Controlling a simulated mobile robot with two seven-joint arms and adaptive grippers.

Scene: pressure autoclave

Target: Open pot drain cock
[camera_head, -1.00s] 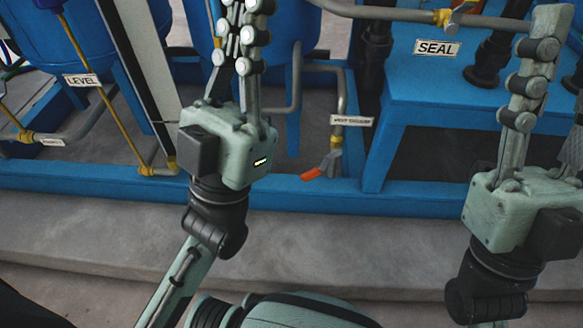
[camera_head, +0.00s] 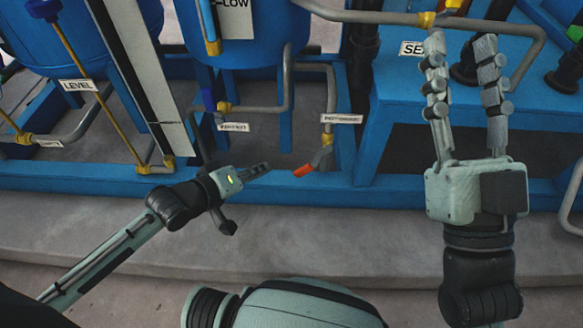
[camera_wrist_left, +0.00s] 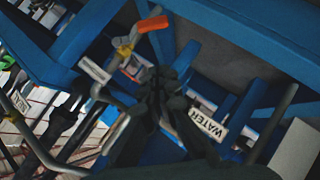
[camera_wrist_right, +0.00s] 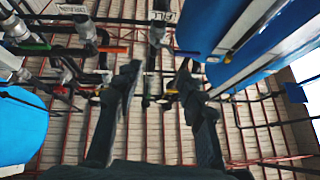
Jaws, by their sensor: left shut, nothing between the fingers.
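The drain cock (camera_head: 322,158) hangs at the lower end of a grey pipe with a yellow fitting, above the blue frame rail. Its orange handle (camera_head: 303,171) points down and left. A small label, too blurred to read surely, sits above it. My left gripper (camera_head: 267,167) is shut and empty, pointing right, its tips a short way left of the handle in the picture. In the left wrist view, the orange handle (camera_wrist_left: 152,24) shows beyond the dark shut fingers (camera_wrist_left: 162,75). My right gripper (camera_head: 460,42) is raised, open and empty, in front of the blue bench, away from the cock.
The blue frame rail (camera_head: 400,192) runs behind and below the handle. Another pipe with a white label (camera_head: 233,126) is to the left. The SEAL label (camera_head: 410,48) is partly covered by my right gripper. The concrete step in front is clear.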

